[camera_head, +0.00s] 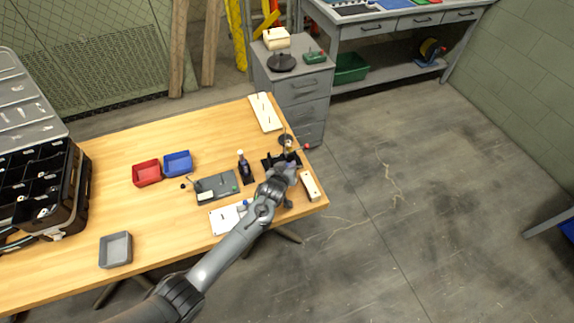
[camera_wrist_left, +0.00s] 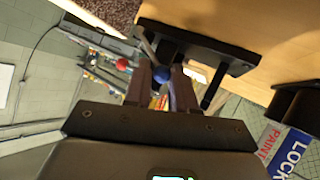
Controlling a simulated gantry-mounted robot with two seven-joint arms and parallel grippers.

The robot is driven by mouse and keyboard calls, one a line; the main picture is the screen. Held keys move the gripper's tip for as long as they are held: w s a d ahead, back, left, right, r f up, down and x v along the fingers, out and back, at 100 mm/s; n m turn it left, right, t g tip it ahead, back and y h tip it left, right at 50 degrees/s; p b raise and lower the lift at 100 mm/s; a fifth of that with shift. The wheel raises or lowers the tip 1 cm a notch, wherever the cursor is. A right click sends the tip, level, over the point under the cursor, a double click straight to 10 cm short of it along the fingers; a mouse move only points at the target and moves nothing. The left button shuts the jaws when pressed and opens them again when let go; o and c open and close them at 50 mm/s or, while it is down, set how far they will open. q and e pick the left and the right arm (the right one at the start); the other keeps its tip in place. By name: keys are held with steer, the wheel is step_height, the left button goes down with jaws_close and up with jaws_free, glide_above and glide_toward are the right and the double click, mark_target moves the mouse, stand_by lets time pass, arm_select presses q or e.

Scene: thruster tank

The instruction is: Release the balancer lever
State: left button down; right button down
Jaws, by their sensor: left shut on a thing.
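The balancer is a small black stand (camera_head: 268,161) near the right end of the wooden table. A red ball (camera_head: 306,146) sticks out to its right. My left gripper (camera_head: 288,168) is at the stand and partly covers it. In the left wrist view the black stand (camera_wrist_left: 208,48) is just beyond the fingers. A blue ball knob (camera_wrist_left: 161,74) sits between the fingers of my left gripper (camera_wrist_left: 160,84), which is shut on it. The red ball (camera_wrist_left: 122,64) is beside the left finger, apart from it. Most of the lever's rod is hidden. My right gripper is not in view.
A white block (camera_head: 310,187), a dark bottle-like thing (camera_head: 245,168) and a grey-green device (camera_head: 218,187) are close around the arm. Red (camera_head: 147,173) and blue (camera_head: 178,163) bins stand farther left. The table's right edge is near the gripper.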

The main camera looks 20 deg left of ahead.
arm_select(q)
steer(key=shift+f, duration=0.15)
steer(key=c, duration=1.2)
jaws_free()
steer(key=shift+s+r, duration=0.45)
steer(key=shift+s, duration=0.1)
steer(key=p+v, duration=0.2)
steer(key=v, duration=0.7)
steer(key=shift+s+p, duration=0.25)
steer(key=shift+p, duration=0.15)
